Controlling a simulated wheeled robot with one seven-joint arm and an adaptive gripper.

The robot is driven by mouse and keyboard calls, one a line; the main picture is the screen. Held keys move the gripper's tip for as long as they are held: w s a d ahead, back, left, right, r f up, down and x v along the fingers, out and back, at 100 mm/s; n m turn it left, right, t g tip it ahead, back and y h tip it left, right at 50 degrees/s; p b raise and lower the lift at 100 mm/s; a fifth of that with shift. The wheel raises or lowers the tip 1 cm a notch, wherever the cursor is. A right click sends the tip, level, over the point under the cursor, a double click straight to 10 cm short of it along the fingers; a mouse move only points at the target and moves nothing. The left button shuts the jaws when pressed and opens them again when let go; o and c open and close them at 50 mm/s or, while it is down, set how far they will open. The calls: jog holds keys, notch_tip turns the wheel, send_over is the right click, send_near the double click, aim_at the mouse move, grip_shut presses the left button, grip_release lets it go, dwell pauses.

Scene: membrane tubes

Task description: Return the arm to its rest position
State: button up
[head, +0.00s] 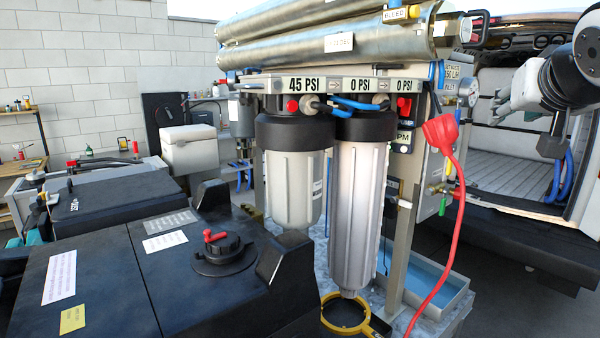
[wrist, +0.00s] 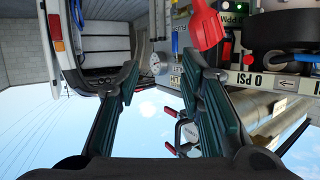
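My arm (head: 571,75) shows at the upper right of the head view, raised in front of the open van; I cannot make out the fingers there. In the wrist view my gripper (wrist: 163,100) is open, its two dark ridged fingers wide apart. Nothing is held between them; only sky and background show in the gap. The wrist picture is turned over, with sky low and the equipment at the top right.
The membrane-tube rig has steel tubes (head: 330,36), a grey filter housing (head: 290,185) and a red handle (head: 440,132) with a hanging red hose. A black tank (head: 90,270) fills the lower left. The van (head: 520,150) stands open behind my arm.

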jog(key=s+a+f+n+g+y, duration=0.2)
jog(key=s+a+f+g, duration=0.2)
jog(key=s+a+f, duration=0.3)
jog(key=s+a+f+n+g+y, duration=0.2)
jog(key=s+a+f, duration=0.6)
jog(key=s+f, duration=0.6)
jog(key=shift+f+g+y, duration=0.4)
jog(key=shift+f+g, duration=0.2)
jog(key=shift+g, duration=0.3)
